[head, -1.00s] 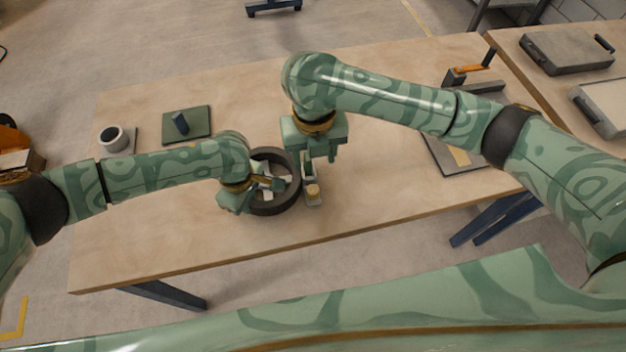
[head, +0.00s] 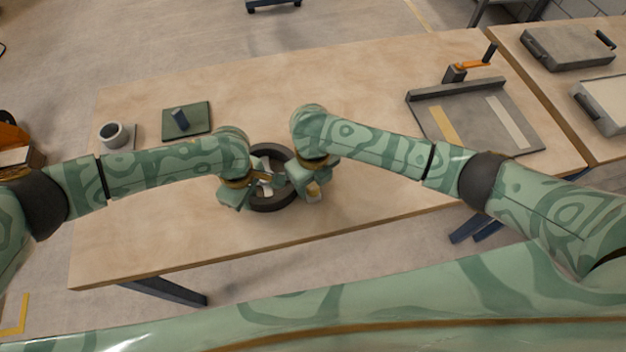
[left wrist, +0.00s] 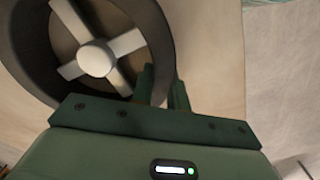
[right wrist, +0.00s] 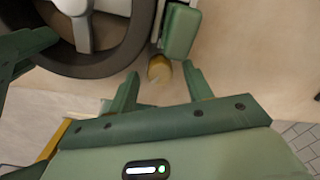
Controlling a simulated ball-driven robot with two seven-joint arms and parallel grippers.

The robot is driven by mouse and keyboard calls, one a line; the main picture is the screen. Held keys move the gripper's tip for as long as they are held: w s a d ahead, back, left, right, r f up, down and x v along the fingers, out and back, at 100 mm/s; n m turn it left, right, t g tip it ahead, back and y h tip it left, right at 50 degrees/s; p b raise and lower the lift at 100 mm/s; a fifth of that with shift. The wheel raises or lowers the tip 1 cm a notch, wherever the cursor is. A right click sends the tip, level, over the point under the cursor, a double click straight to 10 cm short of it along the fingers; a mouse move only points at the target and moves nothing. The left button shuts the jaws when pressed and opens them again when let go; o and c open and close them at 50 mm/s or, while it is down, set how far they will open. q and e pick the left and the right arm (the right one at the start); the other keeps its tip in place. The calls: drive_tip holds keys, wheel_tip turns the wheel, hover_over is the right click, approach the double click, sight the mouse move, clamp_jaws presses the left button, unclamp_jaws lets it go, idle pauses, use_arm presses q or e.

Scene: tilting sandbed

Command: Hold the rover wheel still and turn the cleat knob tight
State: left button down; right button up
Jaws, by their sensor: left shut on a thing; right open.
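The rover wheel (head: 268,207), a dark ring with pale spokes, lies near the table's front edge. It fills the upper left of the left wrist view (left wrist: 160,50). My left gripper (head: 262,182) is shut on the wheel's rim; its fingers (left wrist: 160,88) straddle the rim. The brass-coloured cleat knob (right wrist: 160,68) sits just outside the rim, beside a green block (right wrist: 180,30). My right gripper (right wrist: 160,76) is open, with the knob between or just beyond its fingertips and gaps on both sides. In the head view the right gripper (head: 302,182) partly hides the knob.
A grey cup (head: 113,134) and a green mat (head: 186,122) with a dark blue peg lie at the left. A grey tray (head: 475,125) with yellow and pale strips and an orange-handled lever lies at the right. The table's middle back is clear.

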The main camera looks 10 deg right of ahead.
sight(313, 185)
drive_tip(key=shift+f, duration=0.2)
drive_tip(key=c, duration=1)
drive_tip(key=shift+m, duration=1.6)
drive_tip(key=o, duration=1)
drive_tip(key=shift+r, duration=0.15)
wheel_tip(313, 185, up, 12)
